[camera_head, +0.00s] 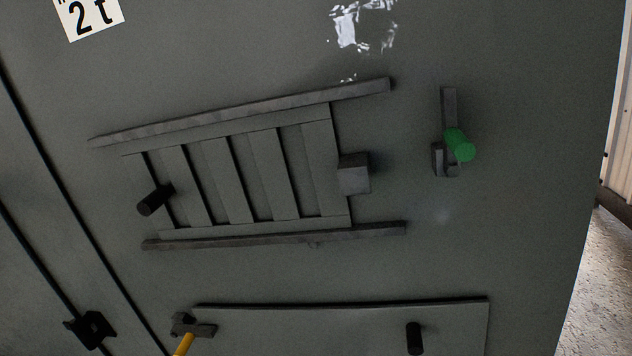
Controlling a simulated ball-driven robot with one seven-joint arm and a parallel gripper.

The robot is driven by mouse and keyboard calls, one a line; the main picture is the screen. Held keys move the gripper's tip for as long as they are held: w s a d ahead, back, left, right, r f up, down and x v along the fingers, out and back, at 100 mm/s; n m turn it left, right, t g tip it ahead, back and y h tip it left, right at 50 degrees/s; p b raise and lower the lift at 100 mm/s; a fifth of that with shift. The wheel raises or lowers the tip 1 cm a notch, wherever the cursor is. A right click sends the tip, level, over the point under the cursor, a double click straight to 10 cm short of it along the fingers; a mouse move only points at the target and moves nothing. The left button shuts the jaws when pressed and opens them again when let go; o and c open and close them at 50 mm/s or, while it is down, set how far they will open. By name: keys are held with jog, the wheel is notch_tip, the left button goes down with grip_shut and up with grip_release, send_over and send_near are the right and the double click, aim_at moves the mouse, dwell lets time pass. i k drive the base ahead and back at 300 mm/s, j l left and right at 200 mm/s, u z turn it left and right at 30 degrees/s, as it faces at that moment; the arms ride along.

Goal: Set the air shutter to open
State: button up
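The air shutter (265,165) is a grey slatted plate on the grey enclosure face, slightly tilted in the picture. It sits between an upper rail (240,112) and a lower rail (270,236). Narrow dark gaps show between its slats. A black knob (155,199) sticks out at its left end. A grey block (354,174) stands at its right edge, seemingly touching it. I cannot tell from this view whether the shutter counts as open or shut. My gripper is not in view.
A green-knobbed lever (459,145) is right of the shutter. Below are a flat panel (345,325) with a black knob (414,338) and a dark-headed, yellow-handled part (186,342). A black bracket (90,330) is lower left. A "2 t" label (88,14) is upper left.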

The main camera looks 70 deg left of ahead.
aim_at(334, 176)
jog(key=u, duration=1.65)
jog(key=k+z, duration=0.35)
